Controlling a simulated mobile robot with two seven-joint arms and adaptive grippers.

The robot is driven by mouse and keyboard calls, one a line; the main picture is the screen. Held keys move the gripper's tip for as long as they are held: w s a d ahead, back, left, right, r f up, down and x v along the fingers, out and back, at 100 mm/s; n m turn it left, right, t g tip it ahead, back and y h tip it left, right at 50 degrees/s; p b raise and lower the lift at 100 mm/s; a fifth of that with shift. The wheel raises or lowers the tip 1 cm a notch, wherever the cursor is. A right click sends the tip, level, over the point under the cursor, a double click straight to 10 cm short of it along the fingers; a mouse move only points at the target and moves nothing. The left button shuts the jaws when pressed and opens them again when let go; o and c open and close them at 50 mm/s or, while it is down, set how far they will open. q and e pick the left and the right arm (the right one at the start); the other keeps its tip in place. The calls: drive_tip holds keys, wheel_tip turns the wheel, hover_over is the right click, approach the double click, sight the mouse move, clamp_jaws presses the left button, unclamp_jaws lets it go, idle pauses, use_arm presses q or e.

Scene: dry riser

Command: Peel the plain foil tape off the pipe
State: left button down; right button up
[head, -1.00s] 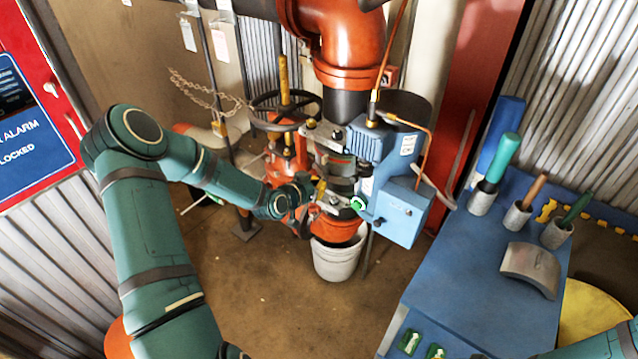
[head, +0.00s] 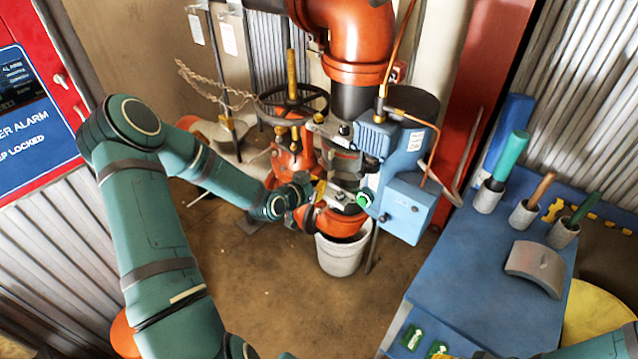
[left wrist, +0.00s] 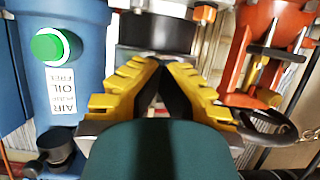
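The pipe runs down from the orange elbow (head: 352,40), with a dark and silvery section (head: 343,163) between metal clamps; the same section shows in the left wrist view (left wrist: 157,32). I cannot make out a separate edge of foil tape on it. My left gripper (head: 318,192) is at the lower left side of this section, left of the blue box. In the left wrist view its yellow fingers (left wrist: 164,66) converge with their tips together, just in front of the pipe. No tape shows clearly between them. My right gripper is out of view.
A blue unit (head: 405,200) with a green button adjoins the pipe on the right. A red valve with a handwheel (head: 290,100) stands left. A white bucket (head: 341,254) is below. A blue bench (head: 490,290) with tools and a curved grey piece (head: 535,267) is at right.

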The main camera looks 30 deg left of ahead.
use_arm(q)
drive_tip(key=shift+s, duration=0.3)
drive_tip(key=c, duration=1.4)
unclamp_jaws()
drive_tip(key=shift+o, duration=0.2)
drive_tip(key=v, duration=1.2)
